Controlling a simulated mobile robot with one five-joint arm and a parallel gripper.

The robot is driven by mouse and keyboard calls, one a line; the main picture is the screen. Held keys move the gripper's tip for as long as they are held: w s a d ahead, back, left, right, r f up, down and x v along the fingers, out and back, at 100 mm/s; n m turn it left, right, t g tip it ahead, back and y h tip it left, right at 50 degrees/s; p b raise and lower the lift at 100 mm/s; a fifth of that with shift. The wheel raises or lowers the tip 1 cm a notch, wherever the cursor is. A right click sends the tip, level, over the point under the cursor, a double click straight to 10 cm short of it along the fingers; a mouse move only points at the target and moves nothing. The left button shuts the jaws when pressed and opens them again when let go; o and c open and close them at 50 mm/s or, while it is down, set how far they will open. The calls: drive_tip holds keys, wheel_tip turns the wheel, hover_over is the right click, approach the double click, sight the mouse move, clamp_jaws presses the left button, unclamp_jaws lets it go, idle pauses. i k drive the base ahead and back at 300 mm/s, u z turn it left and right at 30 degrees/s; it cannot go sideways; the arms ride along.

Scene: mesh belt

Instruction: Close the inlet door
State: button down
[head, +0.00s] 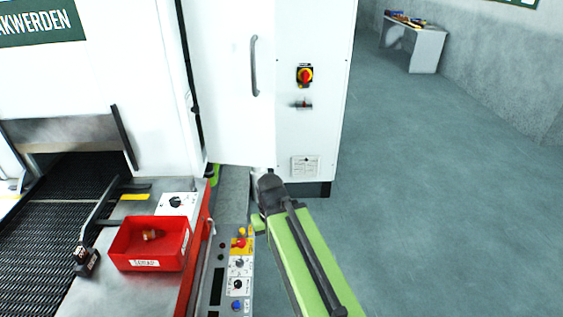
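A white door panel (226,95) with a long vertical grey handle (254,65) is in the middle of the head view. It stands beside the white cabinet front (322,125). I cannot tell for sure whether this panel is the inlet door, or how far it stands open. My green arm reaches up from the lower right. My gripper (264,178) is at its far end, just below the panel's lower right corner in the picture. Its fingers are mostly hidden by the wrist, and I see nothing held in it. I cannot tell whether it touches the panel.
A dark mesh belt (62,225) runs into a low opening at left. A red bin (128,247) with a small brownish part stands on the grey ledge. A control panel (239,270) with buttons is beside my arm. Open floor (430,200) lies right; a small table (412,48) stands far back.

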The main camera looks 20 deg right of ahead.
sight(231, 43)
drive_tip(key=u, duration=0.15)
drive_tip(key=k, duration=0.95)
drive_tip(key=z, duration=2.3)
drive_tip(key=i, duration=1.25)
drive_tip(key=u, duration=3.6)
drive_tip(key=i, duration=1)
drive_tip(key=z, duration=0.05)
